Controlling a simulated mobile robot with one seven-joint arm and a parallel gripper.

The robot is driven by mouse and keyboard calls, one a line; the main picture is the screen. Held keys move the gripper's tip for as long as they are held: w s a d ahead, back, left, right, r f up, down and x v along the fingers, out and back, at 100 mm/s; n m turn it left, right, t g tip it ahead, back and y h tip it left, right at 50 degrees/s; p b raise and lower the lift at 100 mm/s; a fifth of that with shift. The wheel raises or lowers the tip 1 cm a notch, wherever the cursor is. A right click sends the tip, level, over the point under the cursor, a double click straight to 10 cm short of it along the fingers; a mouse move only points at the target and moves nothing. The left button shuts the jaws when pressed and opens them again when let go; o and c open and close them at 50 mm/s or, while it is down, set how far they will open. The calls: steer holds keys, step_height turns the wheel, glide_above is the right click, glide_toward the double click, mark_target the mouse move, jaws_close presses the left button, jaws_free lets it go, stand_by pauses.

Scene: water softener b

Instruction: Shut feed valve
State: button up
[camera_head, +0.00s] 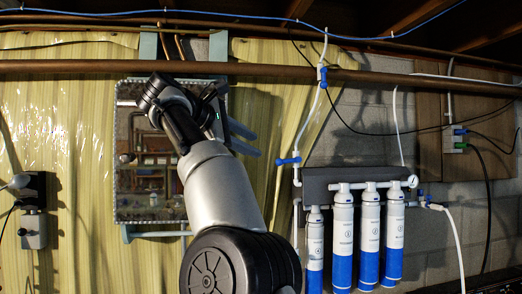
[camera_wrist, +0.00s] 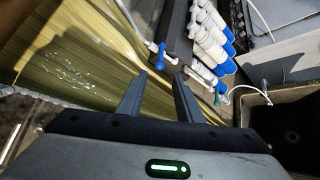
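A blue valve handle (camera_head: 288,161) sits on the white pipe left of the filter unit. A blue handle, apparently the same one, shows just beyond my fingertips in the wrist view (camera_wrist: 162,52). I cannot tell by label which is the feed valve. My gripper (camera_head: 258,145) is left of the pipe, near the lower-left handle's height. In the wrist view my gripper (camera_wrist: 160,80) is open, with nothing between its fingers, apart from the handle.
Several white-and-blue filter cartridges (camera_head: 342,235) hang under a dark bracket (camera_head: 335,184). A black plug device (camera_head: 30,190) is at far left. A dark sink basin (camera_wrist: 285,130) is at right in the wrist view.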

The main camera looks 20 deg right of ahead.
steer(key=shift+s+a+r, duration=0.1)
steer(key=shift+s+a, duration=0.15)
steer(key=shift+a, duration=0.1)
steer(key=shift+c, duration=0.5)
